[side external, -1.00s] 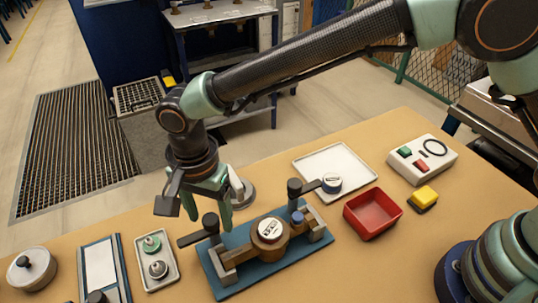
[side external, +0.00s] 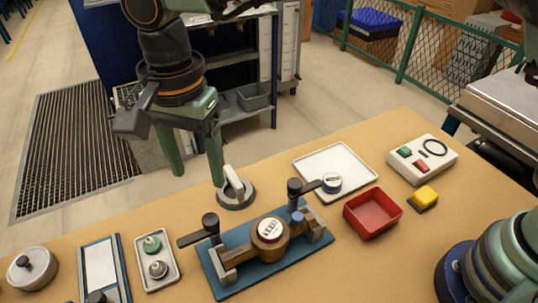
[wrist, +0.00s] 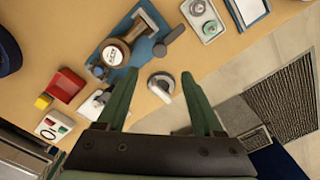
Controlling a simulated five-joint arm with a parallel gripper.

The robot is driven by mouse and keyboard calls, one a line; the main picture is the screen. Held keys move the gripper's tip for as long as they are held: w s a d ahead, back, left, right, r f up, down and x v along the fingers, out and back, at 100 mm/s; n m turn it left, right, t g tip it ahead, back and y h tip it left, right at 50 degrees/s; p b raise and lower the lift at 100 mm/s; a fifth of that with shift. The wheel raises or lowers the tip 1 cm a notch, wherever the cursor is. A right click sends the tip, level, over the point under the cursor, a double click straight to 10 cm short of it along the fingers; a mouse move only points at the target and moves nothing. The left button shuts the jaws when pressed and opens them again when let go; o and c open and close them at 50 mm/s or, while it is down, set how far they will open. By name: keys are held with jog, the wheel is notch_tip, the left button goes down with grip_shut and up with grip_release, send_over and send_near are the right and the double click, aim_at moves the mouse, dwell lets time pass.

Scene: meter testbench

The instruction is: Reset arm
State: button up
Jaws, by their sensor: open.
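My gripper (side external: 198,178) is raised above the far edge of the tan bench, with its two green fingers spread and nothing between them. In the wrist view the open fingers (wrist: 159,75) point toward the bench. A brass meter (side external: 270,229) with a white dial sits in a clamp fixture on a blue base plate (side external: 228,284), apart from the fingers. A round grey base with a white lever (side external: 236,191) stands behind the fixture; the right finger overlaps the view just left of it. This lever also shows near the fingertips in the wrist view (wrist: 161,85).
A red tray (side external: 372,213), yellow block (side external: 424,197), white tray (side external: 325,160) and button box (side external: 422,160) are on the right. A small tray (side external: 155,282) with two fittings, a framed panel (side external: 100,262) and a lidded pot (side external: 32,270) are on the left.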

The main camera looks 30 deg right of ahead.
jog(key=w+d+r+n+t, duration=0.1)
jog(key=d+r, duration=0.2)
jog(key=d, duration=0.4)
jog(key=w+d+r+n+t+y, duration=0.1)
jog(key=d+r+n, duration=0.1)
jog(key=d, duration=0.5)
jog(key=w+d+r+n+t, duration=0.1)
jog(key=d+r, duration=0.2)
jog(key=d, duration=0.5)
jog(key=s+d+f+n+t, duration=0.1)
jog(key=s+d, duration=0.3)
jog(key=d, duration=0.4)
jog(key=s+d+f+n+t+h, duration=0.1)
jog(key=s+d+f+n, duration=0.1)
jog(key=d, duration=0.6)
jog(key=shift+s+d+f+n+t, duration=0.3)
jog(key=shift+s+n, duration=0.55)
jog(key=shift+n, duration=0.25)
